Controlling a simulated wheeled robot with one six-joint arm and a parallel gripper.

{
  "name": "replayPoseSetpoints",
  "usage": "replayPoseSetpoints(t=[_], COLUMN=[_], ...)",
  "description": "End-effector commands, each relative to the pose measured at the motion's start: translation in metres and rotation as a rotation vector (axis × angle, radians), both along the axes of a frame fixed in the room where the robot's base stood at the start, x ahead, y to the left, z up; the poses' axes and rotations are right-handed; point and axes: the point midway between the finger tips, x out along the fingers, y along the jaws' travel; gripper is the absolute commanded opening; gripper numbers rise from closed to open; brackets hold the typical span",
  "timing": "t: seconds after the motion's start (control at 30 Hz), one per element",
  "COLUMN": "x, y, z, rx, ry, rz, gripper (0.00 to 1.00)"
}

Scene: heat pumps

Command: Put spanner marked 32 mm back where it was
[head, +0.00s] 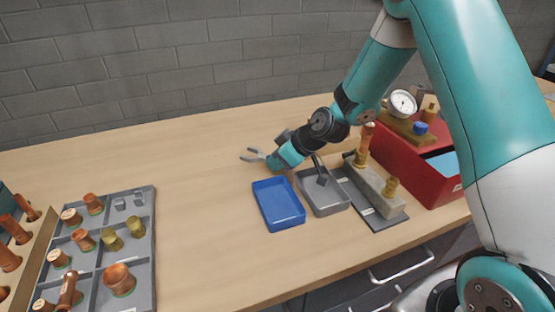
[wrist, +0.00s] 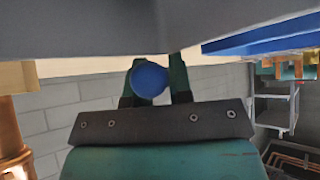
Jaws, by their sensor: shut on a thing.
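The spanner marked 32 mm appears to be the grey two-pronged head (head: 254,155) that sticks out left of the teal end of my arm, above the back part of the bench. No size mark is readable. My gripper (head: 273,161) is at that teal end, with its fingers mostly hidden in the head view. In the wrist view my gripper (wrist: 160,82) has its two fingers close around a round blue piece (wrist: 150,79). A broad grey surface fills the top of that view; I cannot tell whether it belongs to the spanner.
A blue tray (head: 266,212) and a grey tray (head: 335,205) with a dark item lie in front of my gripper. A block with copper and brass fittings (head: 375,190) and a red box (head: 439,188) stand right. A compartment tray (head: 148,292) lies left. Bench between is clear.

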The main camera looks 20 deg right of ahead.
Motion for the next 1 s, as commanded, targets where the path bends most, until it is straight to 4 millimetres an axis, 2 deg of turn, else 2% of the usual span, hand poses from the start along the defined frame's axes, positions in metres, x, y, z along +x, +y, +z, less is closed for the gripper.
replayPoseSetpoints(t=[0.23, 0.27, 0.33, 0.37, 0.67, 0.83, 1.0], x=[0.000, 0.000, 0.000, 0.000, 0.000, -0.001, -0.021], y=[0.000, 0.000, 0.000, 0.000, 0.000, -0.002, -0.023], z=[-0.004, -0.004, -0.004, -0.004, -0.001, 0.015, 0.040], rx=[0.001, 0.000, 0.000, 0.000, 0.000, 0.000, -0.002], ry=[-0.001, 0.000, 0.000, 0.000, 0.000, -0.001, -0.005], rz=[0.000, 0.000, 0.000, 0.000, 0.000, -0.002, -0.004], gripper=[0.00, 0.27, 0.43, 0.46, 0.46, 0.46, 0.46])
